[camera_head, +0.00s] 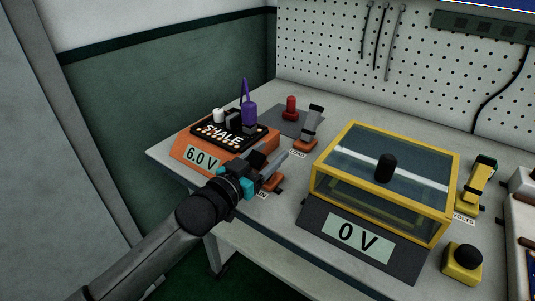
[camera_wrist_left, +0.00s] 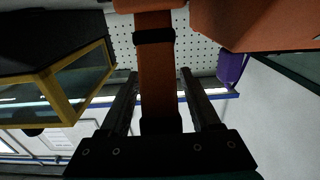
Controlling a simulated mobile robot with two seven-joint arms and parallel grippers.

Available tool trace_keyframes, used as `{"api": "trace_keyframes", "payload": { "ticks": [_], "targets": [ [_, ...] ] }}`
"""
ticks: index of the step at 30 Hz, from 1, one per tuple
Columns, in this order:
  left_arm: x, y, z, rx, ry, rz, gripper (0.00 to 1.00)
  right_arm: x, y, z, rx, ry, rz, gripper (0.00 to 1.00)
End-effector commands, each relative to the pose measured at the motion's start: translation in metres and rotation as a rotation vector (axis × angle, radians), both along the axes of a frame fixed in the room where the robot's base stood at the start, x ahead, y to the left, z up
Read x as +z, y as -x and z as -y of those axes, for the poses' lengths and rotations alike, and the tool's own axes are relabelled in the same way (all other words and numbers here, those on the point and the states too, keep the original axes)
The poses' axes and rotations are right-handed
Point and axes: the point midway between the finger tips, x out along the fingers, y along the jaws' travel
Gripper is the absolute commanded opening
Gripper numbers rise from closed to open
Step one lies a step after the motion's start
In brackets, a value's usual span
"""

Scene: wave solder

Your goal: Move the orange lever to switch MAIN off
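The orange lever (camera_wrist_left: 156,85) shows in the left wrist view as an upright orange bar with a black band, between my left gripper's (camera_wrist_left: 158,90) two fingers. A gap shows on each side of the bar, so the fingers look open and not closed on it. In the head view, my left gripper (camera_head: 276,160) is over the lever's orange base (camera_head: 274,182), beside a partly covered label ending in "IN". The gripper hides most of the lever there, so its tilt is hard to tell. My right gripper is not in view.
An orange meter (camera_head: 182,155) reading 6.0 V stands left of the gripper. Right of it is a yellow-framed clear box (camera_head: 330,187) with a 0 V display (camera_head: 358,240).

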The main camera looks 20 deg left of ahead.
Motion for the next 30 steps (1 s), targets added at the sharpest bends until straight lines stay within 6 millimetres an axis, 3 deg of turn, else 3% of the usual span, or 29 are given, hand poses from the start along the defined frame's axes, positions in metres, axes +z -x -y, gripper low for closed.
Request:
{"api": "trace_keyframes", "payload": {
  "ticks": [2, 16, 30],
  "targets": [
    [-0.0001, 0.0002, -0.0001, 0.0, 0.0, 0.0, 0.53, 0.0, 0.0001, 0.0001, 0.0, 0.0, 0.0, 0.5],
    [-0.0003, 0.0003, 0.0, 0.0, 0.0, 0.0, 0.0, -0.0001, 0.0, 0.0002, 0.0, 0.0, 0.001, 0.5],
    [-0.0005, 0.0004, 0.0001, 0.0, -0.001, -0.001, 0.0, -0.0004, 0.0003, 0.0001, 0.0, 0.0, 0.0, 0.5]
  ]
}}
